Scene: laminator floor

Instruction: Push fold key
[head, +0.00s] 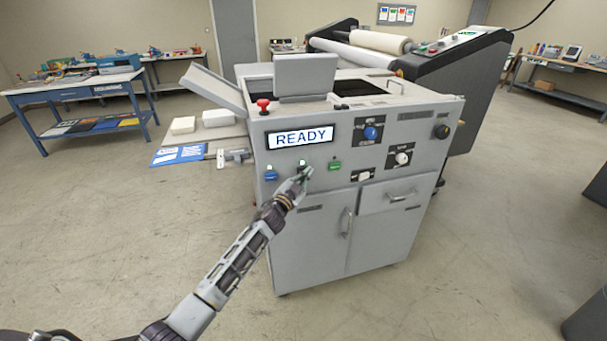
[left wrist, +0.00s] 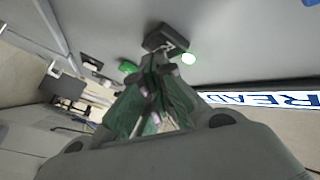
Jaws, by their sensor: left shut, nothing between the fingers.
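The grey machine (head: 330,225) has a row of keys under its READY display (head: 300,137). A blue key (head: 270,174) is at the left of the row and a green key (head: 335,167) at the right. My left gripper (head: 304,174) is shut and empty, in front of the middle key and hiding most of it. In the left wrist view, the shut fingertips (left wrist: 160,64) are right at a dark key (left wrist: 166,38) beside a lit lamp (left wrist: 189,58); I cannot tell whether they touch. The key labels are too small to read. My right gripper is not in view.
A red knob (head: 263,105) stands on the machine's top left corner. A side table with blue sheets (head: 180,155) is at its left. Dials (head: 372,133) and a drawer (head: 390,196) are to the right. The floor in front is clear.

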